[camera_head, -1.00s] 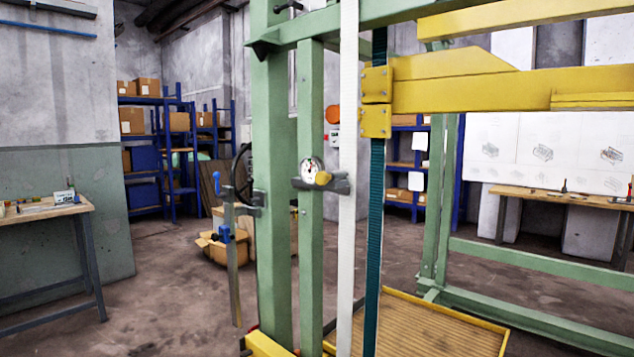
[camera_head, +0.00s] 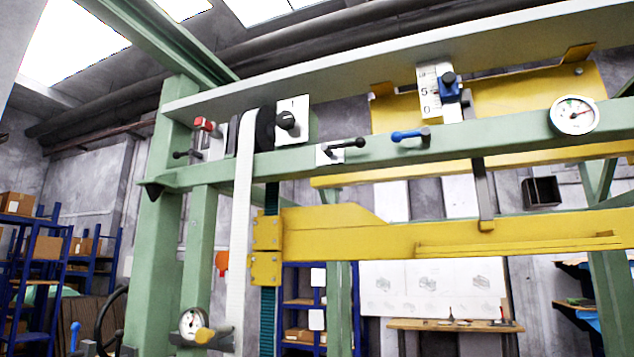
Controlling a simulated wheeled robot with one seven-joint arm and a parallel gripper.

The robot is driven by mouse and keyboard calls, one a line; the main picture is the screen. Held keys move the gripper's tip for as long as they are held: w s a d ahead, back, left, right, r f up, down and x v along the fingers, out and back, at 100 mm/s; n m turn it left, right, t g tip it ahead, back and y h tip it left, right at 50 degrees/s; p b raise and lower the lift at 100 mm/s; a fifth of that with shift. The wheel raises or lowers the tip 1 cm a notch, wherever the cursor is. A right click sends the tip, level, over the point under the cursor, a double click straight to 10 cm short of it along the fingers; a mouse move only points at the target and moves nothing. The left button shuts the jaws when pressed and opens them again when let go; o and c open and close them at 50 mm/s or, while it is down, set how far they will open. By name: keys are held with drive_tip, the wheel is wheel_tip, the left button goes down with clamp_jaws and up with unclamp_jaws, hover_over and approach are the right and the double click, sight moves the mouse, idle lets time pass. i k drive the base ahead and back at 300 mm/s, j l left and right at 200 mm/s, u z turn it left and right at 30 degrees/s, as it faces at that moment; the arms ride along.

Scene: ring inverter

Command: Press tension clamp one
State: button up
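I cannot tell for certain which part is tension clamp one. On the green crossbeam (camera_head: 480,144), a black-handled lever (camera_head: 345,145) sits on a small white plate. Left of it, a black knob (camera_head: 286,120) stands on a white plate with a small dark mark, beside the top of a white strap (camera_head: 242,190). A red-topped part (camera_head: 204,125) and another black lever (camera_head: 186,154) are at the beam's left end. A blue lever (camera_head: 410,135) is right of the middle. My gripper is not in view.
A round gauge (camera_head: 573,115) is on the beam at right, and another gauge (camera_head: 193,323) is low on the left post. A blue clamp (camera_head: 449,87) sits by a numbered scale (camera_head: 428,92). A yellow arm (camera_head: 360,237) spans below. Blue shelves (camera_head: 45,270) stand behind at left.

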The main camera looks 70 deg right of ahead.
sight(359, 141)
drive_tip(key=i+j, duration=0.1)
drive_tip(key=i, duration=0.3)
drive_tip(key=z, duration=1.7)
